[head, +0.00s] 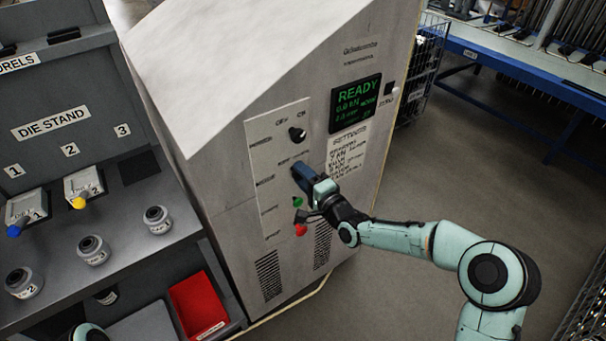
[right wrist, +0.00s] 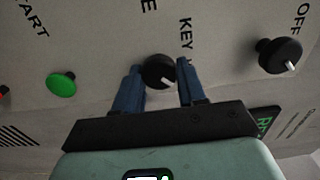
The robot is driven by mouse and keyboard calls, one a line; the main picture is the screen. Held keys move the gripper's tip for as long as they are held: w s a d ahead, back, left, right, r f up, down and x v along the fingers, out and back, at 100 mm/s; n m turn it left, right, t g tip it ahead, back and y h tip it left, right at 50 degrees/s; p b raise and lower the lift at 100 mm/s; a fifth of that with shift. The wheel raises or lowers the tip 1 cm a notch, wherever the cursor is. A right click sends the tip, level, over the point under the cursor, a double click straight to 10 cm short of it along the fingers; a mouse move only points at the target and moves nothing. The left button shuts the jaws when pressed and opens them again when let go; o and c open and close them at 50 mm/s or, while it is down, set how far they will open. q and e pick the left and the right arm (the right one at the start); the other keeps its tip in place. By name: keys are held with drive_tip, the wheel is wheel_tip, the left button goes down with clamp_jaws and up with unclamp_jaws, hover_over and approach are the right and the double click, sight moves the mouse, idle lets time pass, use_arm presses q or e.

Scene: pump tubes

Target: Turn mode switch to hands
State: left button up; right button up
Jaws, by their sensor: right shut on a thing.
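The mode switch is a black round knob (right wrist: 158,72) with a white pointer mark, on the grey machine's white control panel (head: 262,135). In the right wrist view it sits between the two blue fingers of my right gripper (right wrist: 161,80), beside the letters "KEY". My right gripper (head: 302,174) is shut on this knob; in the head view it hides the knob. The pointer's exact setting cannot be told. My left gripper is not in view.
Another black knob (head: 297,134) is above the gripper, a green button (head: 297,202) and a red button (head: 300,230) below. The green display (head: 356,102) reads READY. The die stand (head: 110,190) is at the left. Open floor (head: 450,175) lies right of the machine.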

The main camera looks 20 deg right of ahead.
idle(0.3)
drive_tip(key=o, duration=1)
drive_tip(key=shift+o, duration=0.2)
drive_tip(key=p+v, duration=0.1)
drive_tip(key=v, duration=1.2)
drive_tip(key=shift+s, duration=0.25)
